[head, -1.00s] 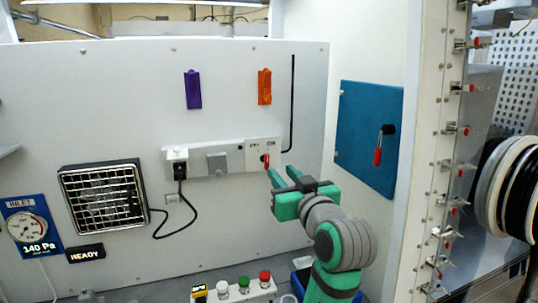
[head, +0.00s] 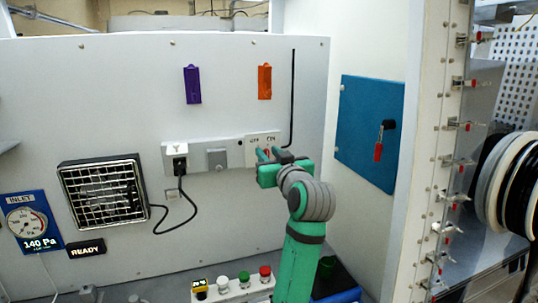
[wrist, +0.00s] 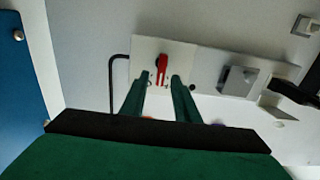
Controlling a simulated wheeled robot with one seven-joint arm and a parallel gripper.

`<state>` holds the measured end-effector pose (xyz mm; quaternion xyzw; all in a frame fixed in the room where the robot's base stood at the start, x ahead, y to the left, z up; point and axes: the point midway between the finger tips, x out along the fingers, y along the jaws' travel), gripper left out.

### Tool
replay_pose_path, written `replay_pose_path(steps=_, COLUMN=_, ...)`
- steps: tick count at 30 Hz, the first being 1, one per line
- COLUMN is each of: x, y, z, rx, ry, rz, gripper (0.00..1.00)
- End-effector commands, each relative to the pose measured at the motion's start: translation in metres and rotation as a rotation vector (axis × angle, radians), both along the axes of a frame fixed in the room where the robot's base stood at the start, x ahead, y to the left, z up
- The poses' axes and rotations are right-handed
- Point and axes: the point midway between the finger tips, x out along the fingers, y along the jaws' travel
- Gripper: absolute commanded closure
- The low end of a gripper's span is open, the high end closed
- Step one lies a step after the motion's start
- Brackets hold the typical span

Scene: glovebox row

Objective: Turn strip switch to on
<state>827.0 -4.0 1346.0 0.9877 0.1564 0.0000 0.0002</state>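The power strip (head: 230,145) is a pale bar mounted across the grey back wall. Its right end is a white switch plate (head: 255,137) with OFF and ON lettering on top; the plate also shows in the wrist view (wrist: 145,50). A red switch lever (wrist: 162,66) stands on the plate, slightly tilted in the wrist view. In the head view my gripper partly hides the lever. My gripper (wrist: 158,84) is open, its two green fingers on either side of the lever's near end. I cannot tell whether either finger touches it. My gripper also shows at the plate in the head view (head: 267,154).
A black plug with cord (head: 180,163) sits in the strip's left end. A blue panel with a red-handled latch (head: 379,150) is on the right wall. Below stands a box with coloured buttons (head: 235,290). Purple (head: 192,85) and orange (head: 264,83) holders hang above.

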Motion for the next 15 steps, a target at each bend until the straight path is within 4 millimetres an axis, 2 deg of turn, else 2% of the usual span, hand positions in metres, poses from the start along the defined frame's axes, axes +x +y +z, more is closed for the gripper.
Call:
replay_pose_path(steps=4, x=-0.0002, y=-0.0001, z=0.0, rx=0.0, ry=0.0, rz=0.0, gripper=0.72)
replay_pose_path(steps=5, x=-0.0002, y=-0.0001, z=0.0, rx=0.0, ry=0.0, rz=0.0, gripper=0.77)
replay_pose_path(steps=8, x=-0.0003, y=-0.0001, z=0.0, rx=0.0, ry=0.0, rz=0.0, gripper=1.0)
replay_pose_path(steps=15, x=-0.0004, y=-0.0001, z=-0.0001, rx=0.006, ry=0.002, rz=0.0, gripper=1.0)
